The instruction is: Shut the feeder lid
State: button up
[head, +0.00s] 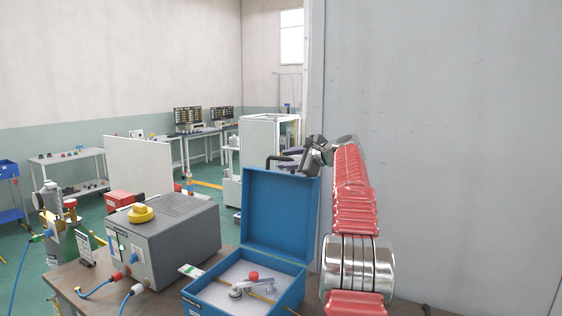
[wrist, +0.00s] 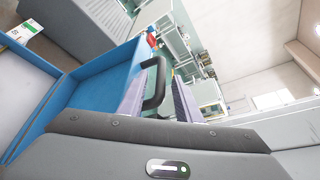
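The feeder is a blue box (head: 290,297) on the brown bench, apparently the feeder of the task. Its blue lid (head: 280,212) stands open, roughly upright at the back of the box; it also shows in the wrist view (wrist: 100,88). A black handle (head: 271,161) shows at the lid's top edge, and in the wrist view (wrist: 157,85) it lies between my fingers. My gripper (head: 290,158) is at the lid's top right, with its two purple-grey fingers apart (wrist: 158,98). I cannot tell whether either finger touches the handle.
A grey machine (head: 165,240) with a yellow knob (head: 141,213) stands left of the box. A metal clamp with a red knob (head: 253,276) and a thin yellow rod lie in the box. A grey wall (head: 450,150) is close on the right.

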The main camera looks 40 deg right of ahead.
jog(key=shift+x, duration=1.6)
jog(key=shift+c, duration=0.4)
grip_shut()
